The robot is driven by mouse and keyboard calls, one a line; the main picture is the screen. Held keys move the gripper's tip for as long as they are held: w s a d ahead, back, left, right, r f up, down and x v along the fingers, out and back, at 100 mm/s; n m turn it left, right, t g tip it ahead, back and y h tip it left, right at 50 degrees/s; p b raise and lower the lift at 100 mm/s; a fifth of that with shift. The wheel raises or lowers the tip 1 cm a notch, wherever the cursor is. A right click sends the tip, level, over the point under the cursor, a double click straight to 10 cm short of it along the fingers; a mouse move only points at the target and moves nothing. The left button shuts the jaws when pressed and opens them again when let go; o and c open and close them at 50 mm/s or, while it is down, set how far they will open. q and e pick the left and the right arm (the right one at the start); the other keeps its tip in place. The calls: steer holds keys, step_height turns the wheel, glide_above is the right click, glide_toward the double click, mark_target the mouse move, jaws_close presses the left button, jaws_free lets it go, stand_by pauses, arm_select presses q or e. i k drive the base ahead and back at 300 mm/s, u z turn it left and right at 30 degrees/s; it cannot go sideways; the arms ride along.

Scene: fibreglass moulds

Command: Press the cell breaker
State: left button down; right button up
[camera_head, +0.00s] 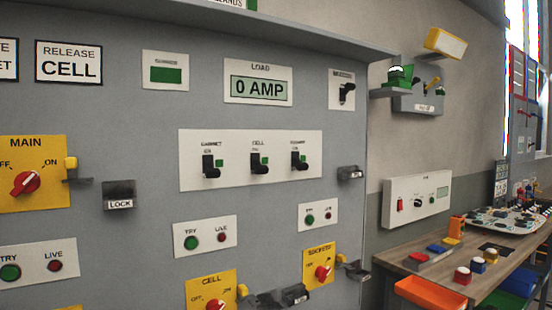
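Neither of my grippers shows in the head view, and nothing covers the cell breaker.
Above the breakers, a load display (261,90) reads 0 AMP. Yellow switch plates for MAIN (48,195), CELL (224,275) and sockets (331,248) carry red knobs. A dark LOCK box (119,193) juts out. A wooden bench (432,279) with an orange bin (430,292) stands at right.

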mark_target(260, 170)
steer(key=i, duration=0.7)
steer(key=u, duration=0.05)
steer(key=k, duration=1.3)
steer(key=z, duration=0.5)
steer(key=i, duration=1.55)
steer(key=z, duration=0.15)
